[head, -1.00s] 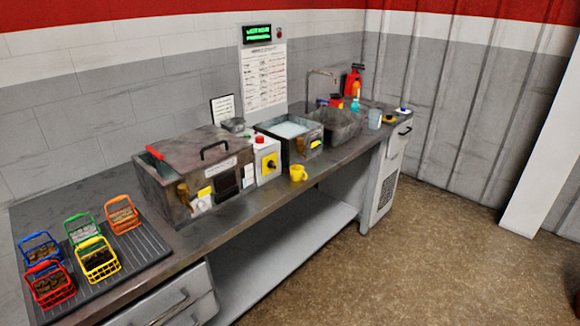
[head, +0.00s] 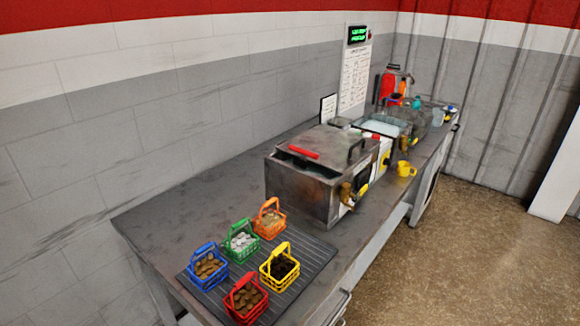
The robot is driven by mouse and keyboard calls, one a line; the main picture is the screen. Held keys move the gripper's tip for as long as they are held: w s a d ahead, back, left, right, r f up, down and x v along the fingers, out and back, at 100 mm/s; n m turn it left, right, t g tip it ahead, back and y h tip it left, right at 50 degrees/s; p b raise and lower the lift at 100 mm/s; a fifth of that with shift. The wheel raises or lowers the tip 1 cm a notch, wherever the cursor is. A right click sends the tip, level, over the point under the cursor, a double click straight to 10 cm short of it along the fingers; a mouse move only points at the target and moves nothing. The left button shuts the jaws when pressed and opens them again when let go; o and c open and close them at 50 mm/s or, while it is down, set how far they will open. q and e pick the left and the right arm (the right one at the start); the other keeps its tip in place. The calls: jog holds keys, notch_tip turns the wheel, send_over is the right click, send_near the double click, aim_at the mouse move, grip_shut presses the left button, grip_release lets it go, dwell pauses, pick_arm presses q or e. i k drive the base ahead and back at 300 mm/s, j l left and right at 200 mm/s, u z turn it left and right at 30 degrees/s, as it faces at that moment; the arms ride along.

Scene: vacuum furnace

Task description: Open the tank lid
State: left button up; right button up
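The tank (head: 302,191) is a grey metal box standing on the bench in the middle of the head view. Its flat grey lid (head: 331,142) lies over the top. A red bar (head: 303,152) sits at the tank's near left edge, beside a dark gap. A brass tap (head: 347,193) is on the tank's front. Neither of my grippers shows in this view.
Several colored baskets with contents, including a red one (head: 246,299), stand on a ribbed mat (head: 314,262) nearer than the tank. A yellow mug (head: 405,169) sits near the bench's front edge. An open basin (head: 388,126) stands behind. Floor (head: 480,250) at right is clear.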

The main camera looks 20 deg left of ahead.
aim_at(338, 150)
jog(key=k+j, duration=0.1)
jog(key=j, duration=0.25)
jog(key=k+j, duration=0.15)
jog(key=j, duration=0.2)
jog(key=k+j, duration=0.1)
jog(key=j, duration=0.2)
jog(key=k+j, duration=0.1)
jog(key=j, duration=0.25)
jog(key=i+l+z, duration=0.15)
jog(key=z, duration=1.05)
jog(key=i, duration=2.3)
jog(key=i+u, duration=0.2)
jog(key=u, duration=0.25)
jog(key=i+l+u, duration=0.1)
jog(key=u, duration=0.3)
jog(key=i+l+u, duration=0.2)
jog(key=u, duration=0.25)
jog(key=i+l+u, duration=0.2)
jog(key=u, duration=0.25)
